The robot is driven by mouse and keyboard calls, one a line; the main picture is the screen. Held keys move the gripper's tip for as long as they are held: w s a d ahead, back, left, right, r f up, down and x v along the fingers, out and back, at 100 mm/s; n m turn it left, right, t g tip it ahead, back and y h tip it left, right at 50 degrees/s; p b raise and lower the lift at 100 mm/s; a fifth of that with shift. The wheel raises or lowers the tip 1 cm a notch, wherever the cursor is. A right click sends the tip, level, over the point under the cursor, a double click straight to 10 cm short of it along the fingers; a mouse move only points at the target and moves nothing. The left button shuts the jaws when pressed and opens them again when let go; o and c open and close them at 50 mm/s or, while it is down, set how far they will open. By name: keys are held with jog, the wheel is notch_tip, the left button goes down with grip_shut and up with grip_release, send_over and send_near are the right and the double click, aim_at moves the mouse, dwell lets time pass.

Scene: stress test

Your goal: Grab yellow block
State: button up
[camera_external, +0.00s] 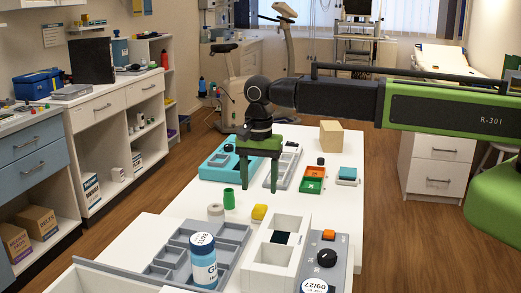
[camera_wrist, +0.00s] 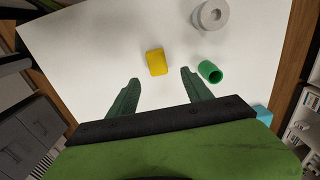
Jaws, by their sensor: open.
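The yellow block (camera_external: 259,213) lies on the white table (camera_external: 172,213) in the external view, right of a green cylinder and behind the white tray. In the wrist view the yellow block (camera_wrist: 156,62) lies just beyond the fingertips, roughly in line with the gap between them. My gripper (camera_external: 259,182) is above the table, behind the block in the external view, with its fingers pointing down. In the wrist view my gripper (camera_wrist: 160,75) shows two green fingers spread apart with nothing between them.
A white compartment tray (camera_external: 275,252), a grey tray (camera_external: 235,235), a blue-labelled jar (camera_external: 204,265) and a teal device (camera_external: 213,170) crowd the table. A wooden cube (camera_external: 331,139) stands at the back.

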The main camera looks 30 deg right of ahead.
aim_at(260, 208)
jog(key=f+b, duration=0.4)
jog(key=f, duration=0.1)
jog(key=s+f+b, duration=0.1)
jog(key=f+b, duration=0.1)
jog(key=f, duration=0.1)
jog(key=shift+a, duration=0.2)
jog(key=shift+r, duration=0.15)
grip_shut()
